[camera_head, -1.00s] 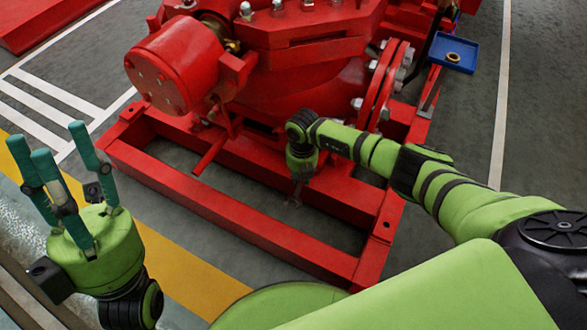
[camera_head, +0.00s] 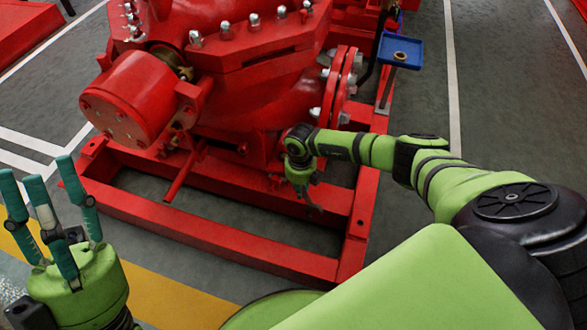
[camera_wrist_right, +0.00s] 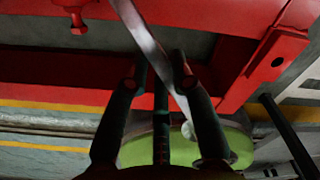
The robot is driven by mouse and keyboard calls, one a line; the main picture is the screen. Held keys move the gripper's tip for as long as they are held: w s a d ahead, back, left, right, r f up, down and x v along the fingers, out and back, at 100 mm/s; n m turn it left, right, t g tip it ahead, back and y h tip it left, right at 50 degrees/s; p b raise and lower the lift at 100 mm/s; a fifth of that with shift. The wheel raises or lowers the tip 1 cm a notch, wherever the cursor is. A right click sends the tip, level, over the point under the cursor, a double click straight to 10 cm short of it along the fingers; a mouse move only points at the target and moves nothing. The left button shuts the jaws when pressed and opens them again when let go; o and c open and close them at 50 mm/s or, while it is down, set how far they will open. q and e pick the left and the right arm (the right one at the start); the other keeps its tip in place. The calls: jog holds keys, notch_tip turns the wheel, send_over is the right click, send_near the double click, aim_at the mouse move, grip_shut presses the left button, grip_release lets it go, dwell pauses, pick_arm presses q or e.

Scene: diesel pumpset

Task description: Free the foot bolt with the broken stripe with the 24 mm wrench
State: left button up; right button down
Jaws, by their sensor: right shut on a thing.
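My right gripper (camera_head: 303,182) is over the red base frame, close to the pump's lower front. It is shut on a grey metal bar that looks like the wrench (camera_wrist_right: 147,35), which runs diagonally between the fingers in the right wrist view. My left gripper (camera_head: 52,225) is open and empty at the left, fingers pointing up.
The red pump (camera_head: 250,90) with a round red cylinder (camera_head: 125,100) stands on the red base frame (camera_head: 200,228). Its rails and a slanted red bar (camera_head: 182,176) bound narrow gaps near my right gripper. A blue tray (camera_head: 400,52) is at the back right. Floor to the right is clear.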

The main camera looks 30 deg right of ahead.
jog(key=shift+s, duration=0.15)
jog(key=shift+r+p, duration=0.7)
jog(key=shift+p, duration=0.1)
